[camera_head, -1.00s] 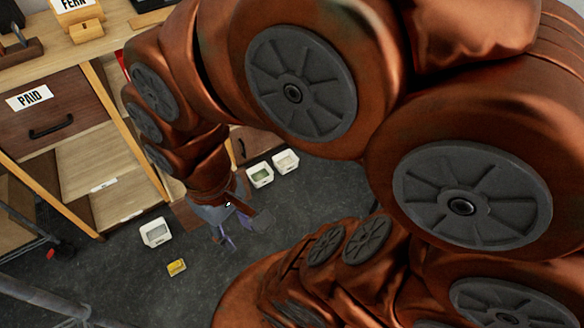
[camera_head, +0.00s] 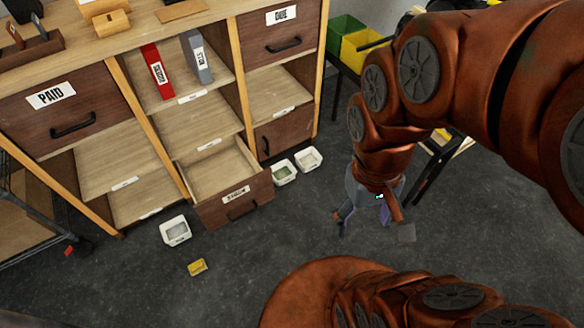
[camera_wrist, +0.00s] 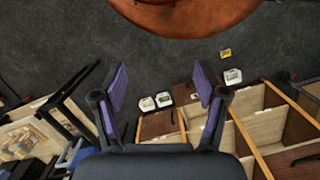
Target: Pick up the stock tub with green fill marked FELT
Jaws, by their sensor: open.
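A small white tub with a greenish fill (camera_head: 284,174) stands on the floor by the cabinet, just right of the open drawer; its marking is too small to read. A second white tub (camera_head: 308,159) with pale contents stands close to its right. A third white tub (camera_head: 175,231) with greyish contents stands left of the drawer. My gripper (camera_head: 372,222) is open and empty, above the floor, right of and nearer than the green-filled tub. In the wrist view my gripper (camera_wrist: 160,84) has its purple-padded fingers spread, with the green-filled tub (camera_wrist: 163,100) showing small and distant between them.
An open drawer (camera_head: 237,198) juts from the wooden cabinet (camera_head: 246,90) close beside the green-filled tub. A small yellow box (camera_head: 197,267) lies on the floor. A dark stand with green and yellow bins (camera_head: 362,46) is at the back right.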

